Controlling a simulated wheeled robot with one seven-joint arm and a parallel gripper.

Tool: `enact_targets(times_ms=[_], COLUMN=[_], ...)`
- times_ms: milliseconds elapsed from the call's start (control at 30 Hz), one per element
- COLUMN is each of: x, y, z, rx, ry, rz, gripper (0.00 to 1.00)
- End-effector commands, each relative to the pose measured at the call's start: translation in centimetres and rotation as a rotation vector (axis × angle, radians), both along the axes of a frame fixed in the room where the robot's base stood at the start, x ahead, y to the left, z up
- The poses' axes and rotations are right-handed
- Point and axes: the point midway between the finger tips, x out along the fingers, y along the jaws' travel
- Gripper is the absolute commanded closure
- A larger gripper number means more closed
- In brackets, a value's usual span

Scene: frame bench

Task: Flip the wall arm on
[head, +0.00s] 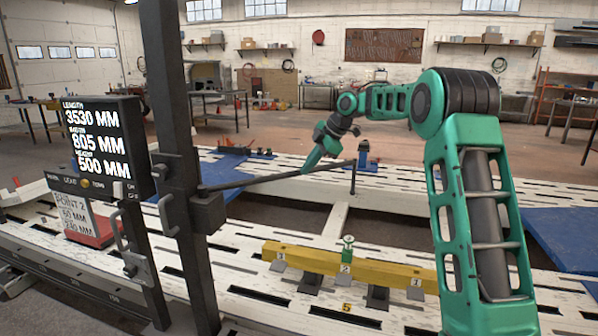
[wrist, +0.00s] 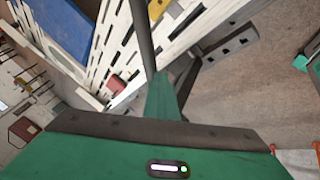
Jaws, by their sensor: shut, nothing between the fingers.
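A dark measuring arm (head: 255,182) reaches right from a block on the dark upright post (head: 170,115) and has a short upright rod at its far end. I cannot tell for sure which part is the wall arm. My gripper (head: 306,172) is shut and empty, its tip close to or at the measuring arm; I cannot tell whether they touch. In the wrist view, the green fingers (wrist: 163,98) point up the picture, and a dark bar (wrist: 144,38) runs up from their tip. A display panel (head: 104,152) at the left carries small controls along its lower strip.
A white slotted bench frame (head: 340,222) fills the middle. A yellow beam (head: 375,270) with small stands lies across the near rail. A small handle (head: 122,232) hangs below the panel.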

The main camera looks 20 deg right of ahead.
Motion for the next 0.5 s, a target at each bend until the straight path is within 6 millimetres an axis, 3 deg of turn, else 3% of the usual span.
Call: enact_targets(times_ms=[500], x=[1.8], y=[0.4], z=[-0.7], rx=[0.004], ry=[-0.006], rz=[-0.007], gripper=[1.0])
